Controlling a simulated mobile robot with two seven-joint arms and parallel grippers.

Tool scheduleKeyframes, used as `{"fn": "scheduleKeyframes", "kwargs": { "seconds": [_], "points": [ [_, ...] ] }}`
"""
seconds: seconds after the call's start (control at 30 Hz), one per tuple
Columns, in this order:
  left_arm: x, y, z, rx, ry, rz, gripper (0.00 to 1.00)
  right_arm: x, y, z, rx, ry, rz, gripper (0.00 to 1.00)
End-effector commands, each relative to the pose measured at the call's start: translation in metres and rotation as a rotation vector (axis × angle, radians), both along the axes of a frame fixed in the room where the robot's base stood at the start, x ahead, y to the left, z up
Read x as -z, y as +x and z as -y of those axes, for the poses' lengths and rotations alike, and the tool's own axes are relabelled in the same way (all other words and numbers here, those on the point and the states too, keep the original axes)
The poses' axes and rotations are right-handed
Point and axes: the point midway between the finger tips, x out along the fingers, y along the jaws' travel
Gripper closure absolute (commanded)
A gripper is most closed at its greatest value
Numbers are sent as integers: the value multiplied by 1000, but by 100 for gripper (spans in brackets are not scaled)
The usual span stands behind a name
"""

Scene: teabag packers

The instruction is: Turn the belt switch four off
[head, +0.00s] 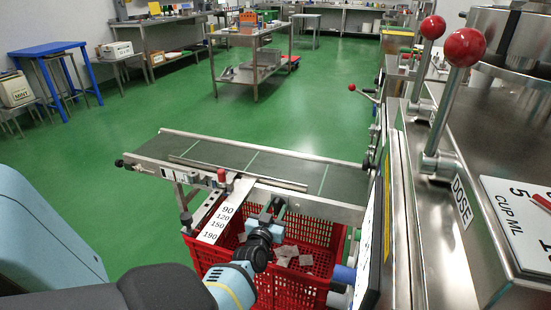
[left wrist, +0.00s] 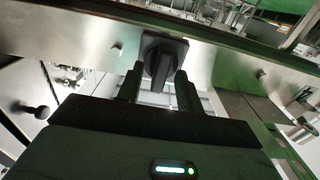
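In the left wrist view, a black rotary switch (left wrist: 162,60) sits on the metal side rail of the conveyor belt. Its raised knob bar stands roughly upright in that picture. My left gripper (left wrist: 158,80) is open, with one finger on each side below the knob. The fingertips look close to the switch; I cannot tell whether they touch it. In the head view my left gripper (head: 272,208) is at the near rail of the belt (head: 335,182), above a red crate. The switch itself cannot be made out there. No number shows on the switch. My right gripper is not in view.
The red crate (head: 208,256) under the belt holds several pale bags. A white scale plate (head: 216,222) with numbers stands left of my gripper. A steel machine with red-knobbed levers (head: 464,47) stands at the right. The green floor behind the belt is mostly clear.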

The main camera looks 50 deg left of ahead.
Motion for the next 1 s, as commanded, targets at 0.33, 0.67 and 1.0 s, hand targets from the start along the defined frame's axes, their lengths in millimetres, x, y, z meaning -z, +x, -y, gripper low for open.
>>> {"fn": "scheduleKeyframes", "kwargs": {
  "seconds": [0.33, 0.67, 1.0],
  "points": [
    [0, 2, -2, 0, 0, -1, 68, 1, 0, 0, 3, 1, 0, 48],
    [0, 2, -1, 0, 0, 0, 100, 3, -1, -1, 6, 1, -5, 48],
    [0, 2, -2, 0, -52, 28, 100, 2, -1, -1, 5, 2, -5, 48]
  ]
}}
